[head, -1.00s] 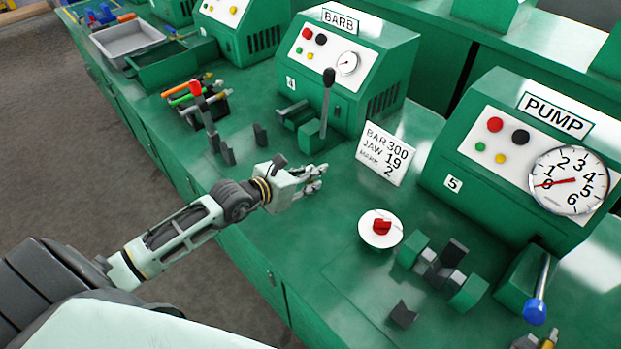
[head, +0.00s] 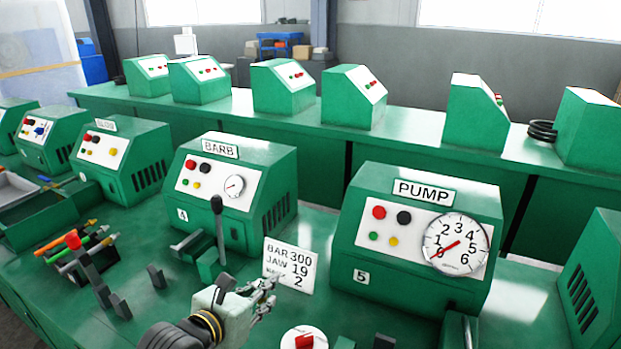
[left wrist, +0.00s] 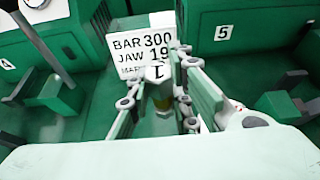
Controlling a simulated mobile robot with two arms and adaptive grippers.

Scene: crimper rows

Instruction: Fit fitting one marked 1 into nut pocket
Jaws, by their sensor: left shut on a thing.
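My left gripper (head: 264,300) is in front of the white card in the head view, above the green bench. In the left wrist view the left gripper (left wrist: 158,92) is shut on a small fitting (left wrist: 155,73). Its pale grey end shows the mark 1, upside down, and a yellowish part shows lower between the fingers. The fitting is apart from the bench machines as far as I can see. I cannot make out a nut pocket for certain. My right gripper is not in view.
The card (head: 290,267) reads BAR 300, JAW 19 and a 2. Behind it stand the BARB machine (head: 262,160) with its upright lever (head: 219,230) and the PUMP machine (head: 357,235). A white disc (head: 292,342) with a red knob lies at the bottom edge.

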